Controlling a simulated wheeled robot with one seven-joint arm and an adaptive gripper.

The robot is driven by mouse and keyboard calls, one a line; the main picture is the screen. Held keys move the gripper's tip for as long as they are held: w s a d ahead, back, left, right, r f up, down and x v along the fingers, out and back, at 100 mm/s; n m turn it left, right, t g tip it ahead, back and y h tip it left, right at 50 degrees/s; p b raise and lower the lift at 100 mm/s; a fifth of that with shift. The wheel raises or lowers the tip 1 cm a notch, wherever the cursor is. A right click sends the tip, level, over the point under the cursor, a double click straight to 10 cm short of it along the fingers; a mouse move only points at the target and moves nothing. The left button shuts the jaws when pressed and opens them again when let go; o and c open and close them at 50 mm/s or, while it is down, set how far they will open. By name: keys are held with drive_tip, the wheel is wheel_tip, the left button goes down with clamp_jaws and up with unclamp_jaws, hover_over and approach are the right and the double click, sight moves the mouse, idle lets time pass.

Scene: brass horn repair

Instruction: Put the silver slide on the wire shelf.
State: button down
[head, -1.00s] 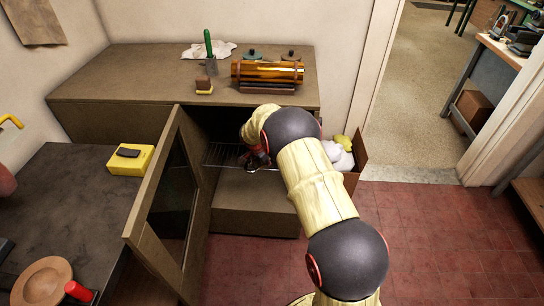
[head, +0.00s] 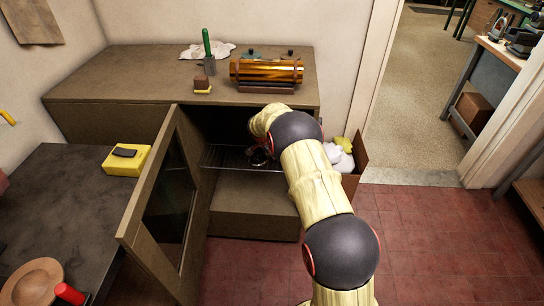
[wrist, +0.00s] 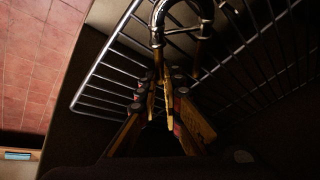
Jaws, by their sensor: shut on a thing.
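The silver slide (wrist: 157,32) is a bent U-shaped tube at the top of the wrist view. My gripper (wrist: 160,88) is shut on one leg of it. In the head view my gripper (head: 260,157) is inside the open cabinet, at the wire shelf, and the slide is hard to make out there. The wire shelf (head: 222,156) is a rack of thin metal bars across the cabinet opening. In the wrist view its bars (wrist: 98,88) lie behind the slide and fingers. I cannot tell whether the slide touches the bars.
The cabinet door (head: 165,200) stands open at the left of the opening. A cardboard box (head: 356,160) with white and yellow cloths stands at the right. An amber roll (head: 267,71) lies on the cabinet top. A yellow box (head: 126,160) sits on the dark bench.

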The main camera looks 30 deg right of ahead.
drive_tip(key=shift+f, duration=0.25)
drive_tip(key=c, duration=2.3)
unclamp_jaws()
drive_tip(key=shift+s+f, duration=0.1)
drive_tip(key=shift+o, duration=0.3)
drive_tip(key=shift+s+f, duration=0.1)
drive_tip(key=shift+a+r, duration=0.1)
drive_tip(key=shift+r, duration=0.35)
drive_tip(key=p+v, duration=0.3)
drive_tip(key=v, duration=0.9)
drive_tip(key=shift+p, duration=0.4)
drive_tip(key=shift+w, duration=0.2)
